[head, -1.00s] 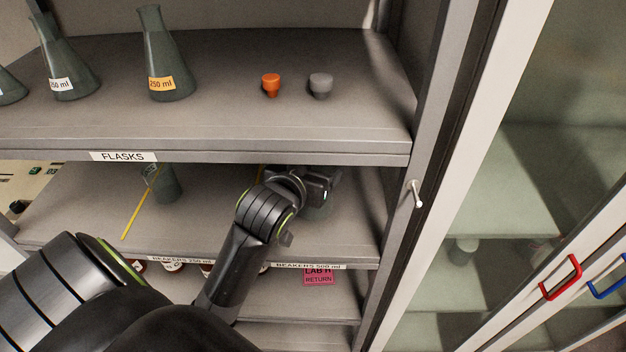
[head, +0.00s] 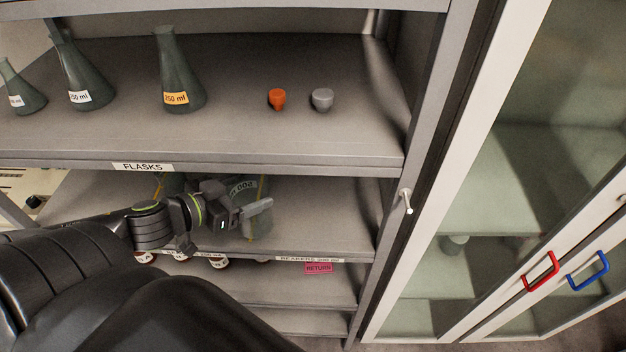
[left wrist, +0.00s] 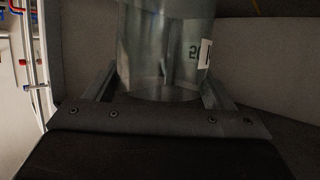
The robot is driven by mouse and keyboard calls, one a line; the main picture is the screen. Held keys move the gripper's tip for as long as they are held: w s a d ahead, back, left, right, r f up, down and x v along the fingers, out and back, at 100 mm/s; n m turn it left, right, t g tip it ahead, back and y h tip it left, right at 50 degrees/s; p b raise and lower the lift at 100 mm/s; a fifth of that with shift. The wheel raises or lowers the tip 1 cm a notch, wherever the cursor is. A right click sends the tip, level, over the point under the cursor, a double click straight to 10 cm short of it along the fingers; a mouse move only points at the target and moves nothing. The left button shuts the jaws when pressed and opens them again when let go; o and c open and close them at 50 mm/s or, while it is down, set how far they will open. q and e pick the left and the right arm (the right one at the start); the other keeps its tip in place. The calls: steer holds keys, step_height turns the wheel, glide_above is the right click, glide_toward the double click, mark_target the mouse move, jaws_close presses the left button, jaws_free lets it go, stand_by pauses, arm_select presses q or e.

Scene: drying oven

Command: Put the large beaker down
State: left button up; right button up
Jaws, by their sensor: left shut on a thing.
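The large beaker (head: 262,222) is clear grey-green glass with a printed scale. It is over the shelf (head: 330,222) below the flasks, on the side marked for 500 ml beakers. My left gripper (head: 250,215) is shut on it from the left. In the left wrist view the beaker (left wrist: 165,45) looks upright between the two fingers (left wrist: 160,90), with part of a white label at its right. I cannot tell whether its base touches the shelf. My right gripper is not in view.
A smaller glass vessel (head: 170,185) stands farther left, partly behind my arm. The FLASKS shelf (head: 250,145) above holds several flasks, an orange stopper (head: 277,98) and a grey one (head: 322,99). Shelf right of the beaker is clear.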

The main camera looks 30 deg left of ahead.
arm_select(q)
steer(key=shift+s+d, duration=0.1)
steer(key=w+r+b+x, duration=0.1)
steer(key=b+x, duration=0.7)
steer(key=x, duration=1)
steer(key=shift+d+r, duration=0.25)
steer(key=shift+r, duration=0.6)
